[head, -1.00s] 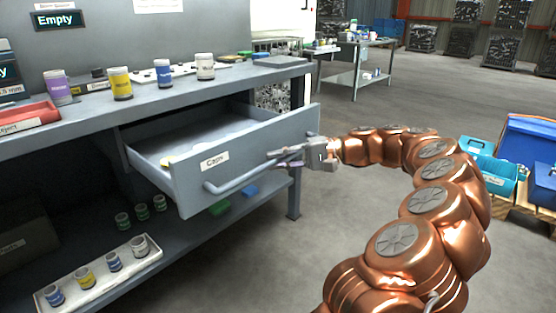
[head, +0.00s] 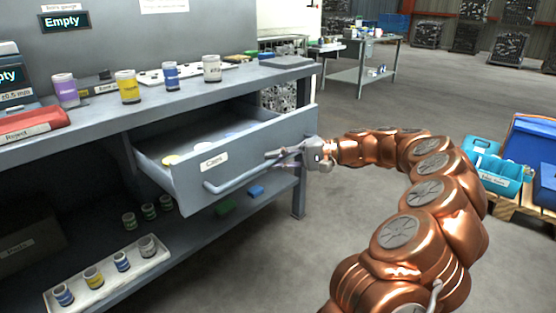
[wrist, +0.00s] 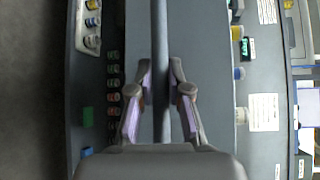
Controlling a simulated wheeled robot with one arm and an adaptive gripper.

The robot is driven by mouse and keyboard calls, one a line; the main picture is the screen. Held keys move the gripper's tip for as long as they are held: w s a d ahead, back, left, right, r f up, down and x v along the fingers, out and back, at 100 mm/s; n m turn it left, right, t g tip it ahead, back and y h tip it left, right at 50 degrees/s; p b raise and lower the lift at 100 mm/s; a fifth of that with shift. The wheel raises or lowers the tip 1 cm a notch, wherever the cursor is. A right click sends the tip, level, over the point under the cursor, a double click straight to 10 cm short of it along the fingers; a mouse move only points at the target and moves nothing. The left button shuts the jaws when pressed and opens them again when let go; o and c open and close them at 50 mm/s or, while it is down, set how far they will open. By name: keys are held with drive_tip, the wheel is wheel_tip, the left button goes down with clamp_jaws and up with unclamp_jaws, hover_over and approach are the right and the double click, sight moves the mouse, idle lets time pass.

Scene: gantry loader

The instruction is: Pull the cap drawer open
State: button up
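The cap drawer (head: 245,155), grey with a "Caps" label, stands out from under the workbench, open. Several pale and yellow caps lie inside it. Its bar handle (head: 232,184) runs along the front, and also shows as a dark bar in the wrist view (wrist: 160,35). My gripper (head: 283,158) is at the right end of the handle. In the wrist view its two fingers (wrist: 161,85) stand on either side of the bar, with narrow gaps between pads and bar. The gripper looks open around the handle, not clamped on it.
The workbench (head: 225,85) carries several labelled jars and a red reject tray (head: 30,122). A white tray of small jars (head: 110,275) sits on the lower shelf. Blue bins (head: 495,178) stand at the right. The floor before the drawer is clear.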

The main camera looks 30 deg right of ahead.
drive_tip(key=o, duration=0.4)
drive_tip(key=v, duration=0.7)
drive_tip(key=shift+d, duration=0.25)
drive_tip(key=shift+s, duration=0.15)
idle(0.3)
